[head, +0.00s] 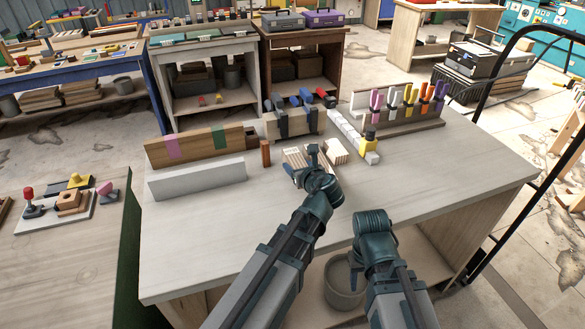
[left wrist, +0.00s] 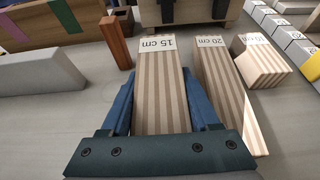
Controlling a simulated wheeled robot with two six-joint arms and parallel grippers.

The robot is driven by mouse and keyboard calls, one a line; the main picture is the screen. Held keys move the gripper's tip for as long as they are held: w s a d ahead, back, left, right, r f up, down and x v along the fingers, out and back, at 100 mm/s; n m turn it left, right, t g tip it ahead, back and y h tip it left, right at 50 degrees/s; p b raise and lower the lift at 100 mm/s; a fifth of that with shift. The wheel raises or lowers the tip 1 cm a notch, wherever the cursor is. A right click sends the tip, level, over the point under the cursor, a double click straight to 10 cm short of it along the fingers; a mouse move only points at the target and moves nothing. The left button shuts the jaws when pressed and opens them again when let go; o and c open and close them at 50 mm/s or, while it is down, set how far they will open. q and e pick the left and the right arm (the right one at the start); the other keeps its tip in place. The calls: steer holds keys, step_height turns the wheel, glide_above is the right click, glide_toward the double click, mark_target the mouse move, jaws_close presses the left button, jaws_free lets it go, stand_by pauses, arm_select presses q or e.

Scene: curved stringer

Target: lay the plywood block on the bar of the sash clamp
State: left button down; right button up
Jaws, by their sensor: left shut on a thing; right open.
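Striped plywood blocks lie on the bench, labelled 15 cm (left wrist: 166,80), 20 cm (left wrist: 220,85) and 10 cm (left wrist: 262,62). My left gripper (head: 313,158) is shut on the 15 cm block, with one blue finger along each side in the left wrist view (left wrist: 160,98). The 20 cm block lies just right of it, apart from the fingers. I cannot clearly pick out the sash clamp; a wooden piece with dark clamps (head: 297,124) stands behind the blocks.
A grey bar (head: 197,178) and a wooden board with pink and green bands (head: 200,146) stand at the left. A reddish wooden piece (head: 266,153) stands near the blocks. The bench's right front is clear.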

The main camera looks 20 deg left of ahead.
arm_select(q)
steer(key=shift+w+a+f, duration=0.1)
steer(key=shift+w+a, duration=0.05)
steer(key=shift+w, duration=0.35)
steer(key=shift+w+a, duration=0.15)
steer(key=shift+w, duration=0.35)
steer(key=shift+s+f, duration=0.15)
step_height(320, 180, down, 3)
steer(key=b, duration=0.3)
steer(key=shift+f+b, duration=0.15)
steer(key=shift+b, duration=0.25)
arm_select(e)
steer(key=f, duration=0.3)
steer(key=shift+w+f, duration=0.2)
steer(key=shift+f, duration=0.1)
steer(key=shift+f, duration=0.1)
arm_select(q)
steer(key=c, duration=0.6)
jaws_free()
steer(key=shift+f, duration=0.1)
steer(key=shift+o, duration=1)
